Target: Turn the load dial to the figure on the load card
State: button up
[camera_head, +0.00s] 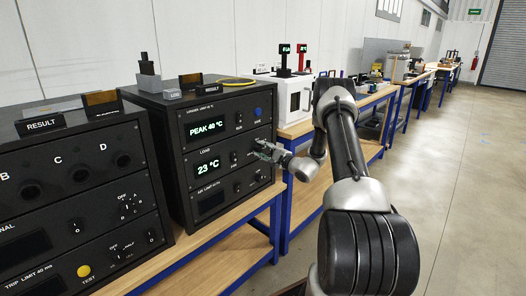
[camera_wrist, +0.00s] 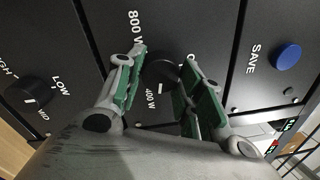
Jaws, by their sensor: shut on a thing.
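The load dial (camera_wrist: 161,73) is a black round knob on a black panel in the wrist view. White labels "800 W", "400 W" and "0" stand around it. My gripper (camera_wrist: 162,76) has its green-padded fingers on either side of the dial and is shut on it. The fingers hide part of the dial and scale, and I cannot read its pointer surely. In the head view my gripper (camera_head: 260,151) reaches the front of the black load unit (camera_head: 178,149), beside the "23 °C" display (camera_head: 208,166).
A blue SAVE button (camera_wrist: 287,57) and a LOW/HIGH knob (camera_wrist: 30,92) flank the dial. A "PEAK 40 °C" display (camera_head: 208,128) sits above. Another black unit (camera_head: 75,190) stands at left on the wooden bench (camera_head: 235,222). The floor at right is clear.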

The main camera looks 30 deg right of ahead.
jog(key=m, duration=0.4)
jog(key=shift+f, duration=0.1)
jog(key=m, duration=0.4)
jog(key=shift+h, duration=0.4)
jog(key=m, duration=0.6)
jog(key=shift+s+a+m, duration=0.1)
jog(key=shift+m, duration=0.2)
jog(key=m, duration=0.3)
jog(key=shift+g, duration=0.3)
jog(key=m, duration=0.4)
jog(key=shift+h, duration=0.3)
jog(key=m, duration=0.6)
jog(key=shift+g, duration=0.4)
jog(key=o, duration=1)
jog(key=shift+r, duration=0.2)
